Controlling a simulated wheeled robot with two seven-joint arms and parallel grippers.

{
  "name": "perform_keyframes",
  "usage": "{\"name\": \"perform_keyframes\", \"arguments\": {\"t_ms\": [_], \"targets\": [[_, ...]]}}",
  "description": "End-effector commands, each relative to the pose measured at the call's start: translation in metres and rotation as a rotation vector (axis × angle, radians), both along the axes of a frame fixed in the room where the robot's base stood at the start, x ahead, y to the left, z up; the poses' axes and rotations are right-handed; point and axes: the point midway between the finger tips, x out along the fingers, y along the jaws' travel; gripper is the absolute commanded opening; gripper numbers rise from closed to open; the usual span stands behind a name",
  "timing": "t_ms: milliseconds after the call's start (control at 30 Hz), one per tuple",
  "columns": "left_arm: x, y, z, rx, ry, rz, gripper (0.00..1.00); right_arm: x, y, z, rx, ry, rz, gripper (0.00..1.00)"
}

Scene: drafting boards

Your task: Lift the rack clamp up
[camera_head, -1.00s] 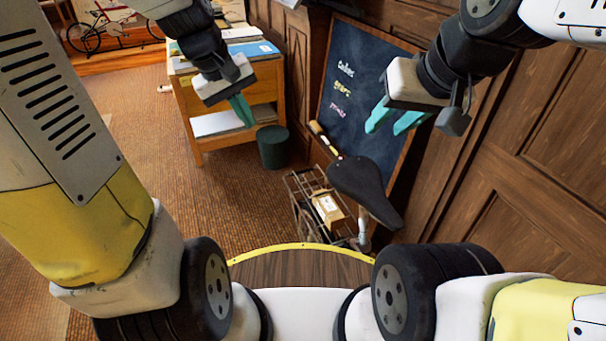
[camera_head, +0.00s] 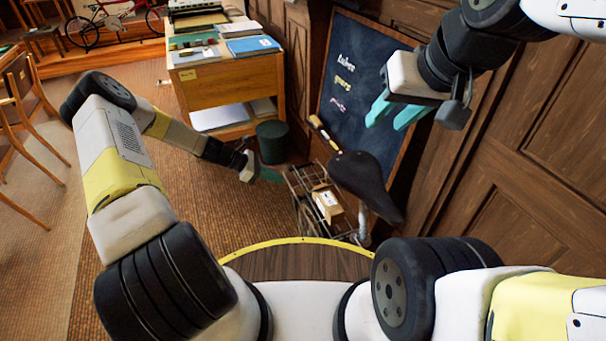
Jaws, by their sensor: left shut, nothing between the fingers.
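A bicycle's rear rack (camera_head: 304,184) of thin metal bars stands low in front of me, below a black saddle (camera_head: 360,180). A cardboard parcel (camera_head: 327,205) with a white label lies on the rack. The rack clamp cannot be told apart from the bars at this size. My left gripper (camera_head: 272,175) is shut and empty, with its teal fingers just left of the rack's far end; I cannot tell whether they touch it. My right gripper (camera_head: 394,113) is open and empty, high in front of the chalkboard.
A dark green bin (camera_head: 271,142) stands behind my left gripper, beside a wooden desk (camera_head: 228,90) with papers and folders. A chalkboard (camera_head: 350,80) leans on the panelled wall at right. Chairs (camera_head: 22,100) stand at far left. The carpet between is clear.

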Motion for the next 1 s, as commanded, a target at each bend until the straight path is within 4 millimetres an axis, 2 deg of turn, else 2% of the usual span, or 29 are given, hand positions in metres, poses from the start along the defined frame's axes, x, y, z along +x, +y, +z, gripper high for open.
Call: {"name": "perform_keyframes", "arguments": {"t_ms": [33, 100, 300, 767, 1000], "targets": [[0.000, -0.002, -0.018, -0.043, 0.043, 0.054, 0.00, 0.000, 0.000, 0.000, 0.000, 0.000, 0.000, 0.36], [0.002, -0.004, -0.036, -0.091, 0.093, 0.119, 0.00, 0.000, 0.000, 0.000, 0.000, 0.000, 0.000, 0.36], [0.004, -0.009, -0.066, -0.174, 0.181, 0.234, 0.00, 0.000, 0.000, 0.000, 0.000, 0.000, 0.000, 0.36], [0.004, -0.011, -0.071, -0.189, 0.197, 0.254, 0.00, 0.000, 0.000, 0.000, 0.000, 0.000, 0.000, 0.36], [0.010, -0.036, -0.086, -0.191, 0.199, 0.252, 0.00, 0.000, 0.000, 0.000, 0.000, 0.000, 0.000, 0.36]]}}
